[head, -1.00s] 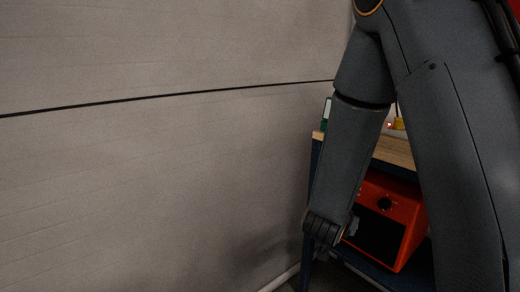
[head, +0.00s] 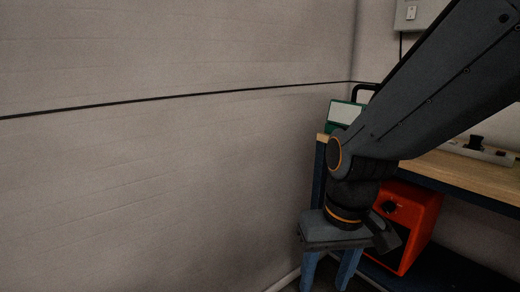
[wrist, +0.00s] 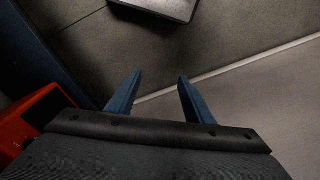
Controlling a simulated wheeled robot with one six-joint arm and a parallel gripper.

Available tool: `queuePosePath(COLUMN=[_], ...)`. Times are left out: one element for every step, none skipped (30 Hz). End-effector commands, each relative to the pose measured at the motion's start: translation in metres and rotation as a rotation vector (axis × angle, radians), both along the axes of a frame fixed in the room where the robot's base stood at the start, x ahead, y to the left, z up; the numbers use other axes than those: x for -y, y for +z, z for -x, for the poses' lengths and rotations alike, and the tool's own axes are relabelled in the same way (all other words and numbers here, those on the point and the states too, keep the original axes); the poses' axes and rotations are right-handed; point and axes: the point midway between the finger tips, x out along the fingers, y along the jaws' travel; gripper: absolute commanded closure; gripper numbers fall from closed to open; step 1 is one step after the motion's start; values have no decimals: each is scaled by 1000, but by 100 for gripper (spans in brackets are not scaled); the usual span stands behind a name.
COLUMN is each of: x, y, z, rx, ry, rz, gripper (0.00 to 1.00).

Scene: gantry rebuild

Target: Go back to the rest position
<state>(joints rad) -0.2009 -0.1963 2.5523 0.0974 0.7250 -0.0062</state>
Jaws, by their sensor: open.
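My gripper shows in the head view (head: 328,272) at the lower right, pointing down in front of the workbench's left end. Its two blue fingers stand apart with nothing between them. In the wrist view my gripper (wrist: 154,82) is open and empty over the grey floor. My arm comes in from the upper right of the head view and bends down at the wrist, hiding part of the bench.
A workbench with a wooden top (head: 468,176) stands at the right. A red box (head: 412,205) sits on its lower shelf. A green and white case (head: 345,115) and a power strip (head: 484,152) are on top. A plain wall (head: 150,170) fills the left.

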Motion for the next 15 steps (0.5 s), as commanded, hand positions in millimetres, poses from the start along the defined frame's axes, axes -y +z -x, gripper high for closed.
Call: queuePosePath(x=[4,6,9,11,12,14,15,16,18,20,21,24,26,28,30], y=[4,6,9,12,14,16,18,20,22,24,25,28,30,32,35], z=[10,16,22,21,20,20,19,19,19,19,19,19,19,19,19], rx=[-19,-36,-50,-50,-50,-50,-49,-49,-50,-50,-49,-49,-50,-51,-50], ry=[14,21,24,17,12,6,2,-2,-8,-12,-16,-23,-28,-33,-39], rz=[14,22,31,31,32,32,33,35,36,36,38,39,40,41,43], gripper=[53,53,53,53,53,53,53,53,53,53,53,53,53,53,53])
